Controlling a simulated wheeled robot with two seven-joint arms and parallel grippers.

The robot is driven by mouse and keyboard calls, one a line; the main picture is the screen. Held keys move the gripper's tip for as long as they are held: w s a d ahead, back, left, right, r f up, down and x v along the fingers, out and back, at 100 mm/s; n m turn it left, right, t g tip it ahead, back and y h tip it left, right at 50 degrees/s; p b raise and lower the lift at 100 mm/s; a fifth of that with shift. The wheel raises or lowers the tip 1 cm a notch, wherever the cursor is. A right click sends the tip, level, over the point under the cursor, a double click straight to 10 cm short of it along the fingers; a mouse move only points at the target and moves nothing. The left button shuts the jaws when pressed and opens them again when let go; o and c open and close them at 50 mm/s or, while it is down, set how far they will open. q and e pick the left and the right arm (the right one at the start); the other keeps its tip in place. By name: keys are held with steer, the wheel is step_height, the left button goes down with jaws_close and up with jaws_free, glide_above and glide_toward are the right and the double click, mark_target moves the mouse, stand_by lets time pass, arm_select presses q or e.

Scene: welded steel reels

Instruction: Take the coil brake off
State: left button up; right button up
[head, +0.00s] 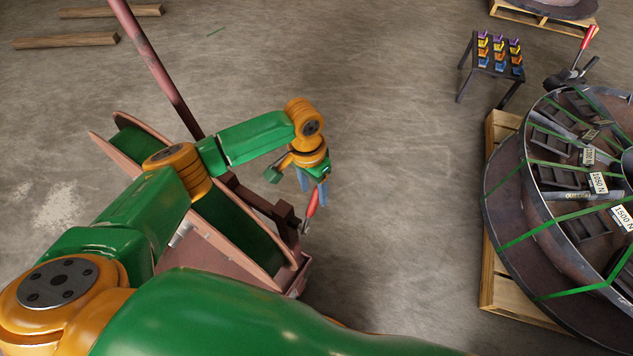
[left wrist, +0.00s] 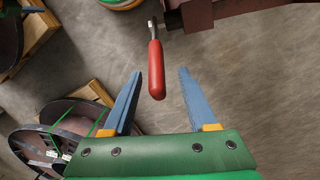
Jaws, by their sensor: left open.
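A red-handled lever (head: 311,207), seemingly the coil brake, sticks up from the end of a rust-brown stand that holds a steel reel (head: 282,247). In the left wrist view the red handle (left wrist: 156,68) hangs from a thin grey shank beside a brown steel beam (left wrist: 208,12). My left gripper (head: 314,191) is open at the handle, its blue fingers partly covering the handle's top. In the left wrist view the handle's free end lies between the two blue fingers (left wrist: 160,72), with a gap on both sides. Contact does not show. My right gripper is not in view.
A large dark reel with green straps (head: 505,165) lies on a wooden pallet (head: 496,290) at right, with another red lever (head: 587,40) behind it. A small rack (head: 487,68) holds colored pieces. A slanted pole (head: 155,62) rises behind my left arm. The middle floor is clear.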

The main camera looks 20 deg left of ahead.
mark_target(316, 206)
arm_select(q)
steer(key=shift+w+f, duration=0.1)
steer(key=shift+f, duration=0.2)
steer(key=f, duration=0.1)
steer(key=s+f, duration=0.1)
steer(key=f, duration=0.1)
steer(key=f+b, duration=0.1)
steer(key=f, duration=0.1)
steer(key=shift+s+d+f, duration=0.15)
steer(key=shift+d+f, duration=0.1)
steer(key=shift+d, duration=0.15)
steer(key=shift+f, duration=0.35)
steer(key=shift+r, duration=0.1)
jaws_close()
